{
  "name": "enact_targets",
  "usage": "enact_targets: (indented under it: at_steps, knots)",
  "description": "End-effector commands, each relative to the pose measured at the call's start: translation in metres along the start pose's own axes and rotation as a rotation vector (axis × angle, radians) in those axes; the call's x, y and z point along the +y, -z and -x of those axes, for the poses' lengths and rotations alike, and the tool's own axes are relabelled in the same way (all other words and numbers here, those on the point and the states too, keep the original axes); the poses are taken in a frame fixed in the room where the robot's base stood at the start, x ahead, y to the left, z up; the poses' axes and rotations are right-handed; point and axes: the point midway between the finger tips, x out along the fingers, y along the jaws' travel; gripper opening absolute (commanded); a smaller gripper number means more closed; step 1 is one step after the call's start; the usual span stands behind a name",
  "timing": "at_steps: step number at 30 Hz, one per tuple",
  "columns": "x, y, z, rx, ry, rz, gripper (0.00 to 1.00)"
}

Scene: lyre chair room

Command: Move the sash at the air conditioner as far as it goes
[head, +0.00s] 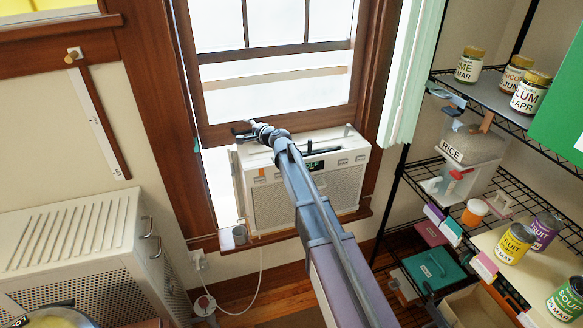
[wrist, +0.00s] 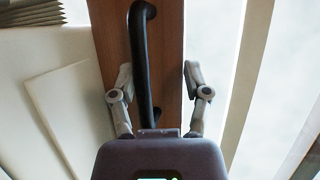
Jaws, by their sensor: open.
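The window sash (head: 318,116) is a wooden frame with glass, its bottom rail just above the white air conditioner (head: 345,185) in the head view. In the wrist view the sash's wooden rail (wrist: 172,40) runs up the picture and bears a black bar handle (wrist: 143,60). My gripper (head: 243,129) is at the rail in the head view. In the wrist view my gripper (wrist: 158,72) is open, with one finger on each side of the handle. The handle lies nearer the left finger. I cannot tell whether either finger touches it.
A small grey cup (head: 239,234) stands on the sill left of the air conditioner. A pale green curtain (head: 405,75) hangs at the right. A wire shelf (head: 400,180) with jars and boxes stands further right. A perforated metal cabinet (head: 75,240) is at lower left.

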Motion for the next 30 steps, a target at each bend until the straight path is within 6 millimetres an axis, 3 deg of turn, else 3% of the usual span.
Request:
enact_targets:
  at_steps: [3,30]
  knots:
    - [-0.016,-0.001,0.003,0.002,0.002,-0.003,0.54]
    - [-0.09,-0.006,0.017,0.003,0.003,-0.004,0.54]
